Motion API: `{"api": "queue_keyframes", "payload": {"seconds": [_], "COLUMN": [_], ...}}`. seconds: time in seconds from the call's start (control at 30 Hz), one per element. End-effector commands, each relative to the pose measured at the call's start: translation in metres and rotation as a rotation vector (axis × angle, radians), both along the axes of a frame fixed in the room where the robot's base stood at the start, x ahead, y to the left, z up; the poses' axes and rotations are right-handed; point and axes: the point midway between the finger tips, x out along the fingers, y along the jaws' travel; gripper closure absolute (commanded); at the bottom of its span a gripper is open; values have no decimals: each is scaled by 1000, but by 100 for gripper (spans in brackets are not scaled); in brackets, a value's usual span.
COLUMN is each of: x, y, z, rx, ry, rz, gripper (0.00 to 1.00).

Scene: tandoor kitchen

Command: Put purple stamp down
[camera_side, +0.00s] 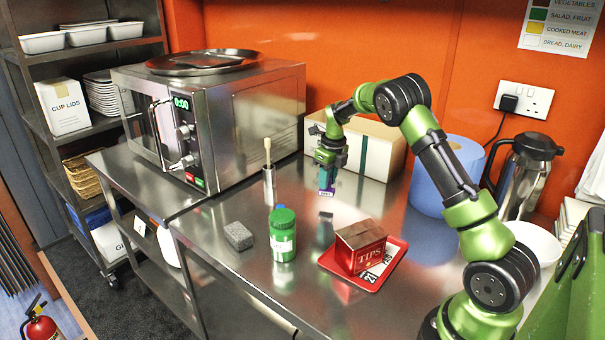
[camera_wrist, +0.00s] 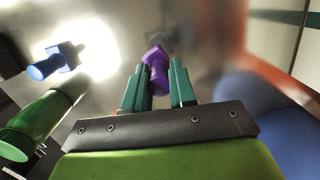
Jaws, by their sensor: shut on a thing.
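The purple stamp (camera_wrist: 155,72) is between the teal fingers of my gripper (camera_wrist: 157,88) in the wrist view, and the fingers are shut on it. In the side view my gripper (camera_side: 327,188) points down with the stamp mostly hidden between the fingers; a little purple shows there. The gripper is held above the steel counter (camera_side: 222,270), in front of the cardboard box, and a reflection shows below it. The stamp is apart from the counter.
A red tips box (camera_side: 361,250) sits on a red tray (camera_side: 333,265). A green-lidded jar (camera_side: 283,240), a grey sponge (camera_side: 238,236) and a metal holder with a brush (camera_side: 269,185) stand left. A cardboard box (camera_side: 382,150), blue roll (camera_side: 430,185) and microwave (camera_side: 245,110) stand behind.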

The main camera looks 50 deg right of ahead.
Motion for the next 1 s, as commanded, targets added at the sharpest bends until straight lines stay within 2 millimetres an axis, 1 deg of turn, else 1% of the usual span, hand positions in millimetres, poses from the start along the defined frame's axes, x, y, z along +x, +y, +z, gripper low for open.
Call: {"api": "queue_keyframes", "payload": {"seconds": [0.23,0.63,0.67,0.8,1.0], "x": [0,0,0,0,0], "y": [0,0,0,0,0], "z": [-31,-37,-36,-36,-36], "rx": [2,0,0,0,0], "ry": [1,0,-1,-1,-1], "rz": [0,1,1,1,1], "gripper": [100,100,70,49,49]}}
